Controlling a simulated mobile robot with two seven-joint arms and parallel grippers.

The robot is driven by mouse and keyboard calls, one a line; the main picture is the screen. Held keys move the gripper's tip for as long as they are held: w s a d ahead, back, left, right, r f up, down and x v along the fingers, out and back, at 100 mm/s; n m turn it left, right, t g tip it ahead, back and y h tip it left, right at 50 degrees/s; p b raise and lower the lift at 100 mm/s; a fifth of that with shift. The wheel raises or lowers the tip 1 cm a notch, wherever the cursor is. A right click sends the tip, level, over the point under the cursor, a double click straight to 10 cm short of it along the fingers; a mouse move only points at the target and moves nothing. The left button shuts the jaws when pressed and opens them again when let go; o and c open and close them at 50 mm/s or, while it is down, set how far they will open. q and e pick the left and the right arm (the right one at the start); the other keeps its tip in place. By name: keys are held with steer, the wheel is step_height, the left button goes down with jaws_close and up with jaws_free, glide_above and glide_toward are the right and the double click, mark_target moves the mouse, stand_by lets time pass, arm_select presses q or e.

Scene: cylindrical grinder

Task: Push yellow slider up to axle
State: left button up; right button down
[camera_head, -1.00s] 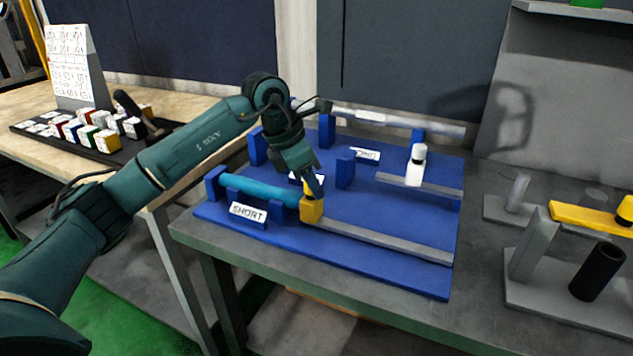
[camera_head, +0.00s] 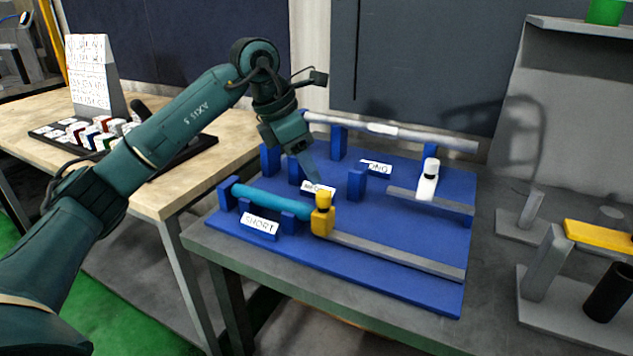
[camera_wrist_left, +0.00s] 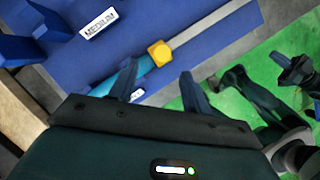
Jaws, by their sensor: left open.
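The yellow slider (camera_head: 322,218) sits on a grey rail (camera_head: 400,254) at the front of the blue fixture board. Its left side appears to touch the right end of the teal axle (camera_head: 268,202), which lies in blue holders by the SHORT label. In the left wrist view the slider (camera_wrist_left: 160,54) also meets the end of the axle (camera_wrist_left: 123,80). My left gripper (camera_head: 312,178) is above and behind the slider, apart from it. In the left wrist view its two fingers (camera_wrist_left: 160,88) are spread with nothing between them. My right gripper is not in view.
A white slider (camera_head: 428,182) stands on another rail behind, with a long grey axle (camera_head: 390,132) at the back. Blue posts (camera_head: 356,184) rise near my gripper. Grey stands with a yellow part (camera_head: 598,236) are at the right. The board's front right is clear.

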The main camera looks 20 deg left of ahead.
arm_select(q)
steer(key=shift+v, duration=2.65)
